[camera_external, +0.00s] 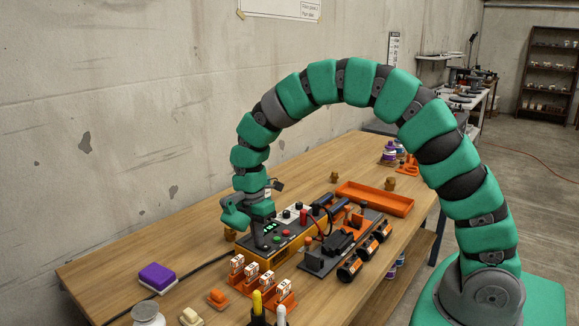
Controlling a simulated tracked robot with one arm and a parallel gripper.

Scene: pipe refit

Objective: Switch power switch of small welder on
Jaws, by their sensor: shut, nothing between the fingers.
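The small welder (258,248) is a low orange and dark box on the wooden bench, with a dark top panel, a lit green display and small coloured buttons. My arm arches over the bench from the right. My gripper (258,238) points down at the left end of the welder's top panel. It is shut with nothing held. Its tips are close to the panel, but I cannot tell whether they touch it. The power switch is too small or hidden behind my gripper to make out.
Orange holders with white labelled parts (262,282) stand in front of the welder. A dark fixture with black cylinders (350,268) is to its right. An orange tray (375,199) lies behind.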

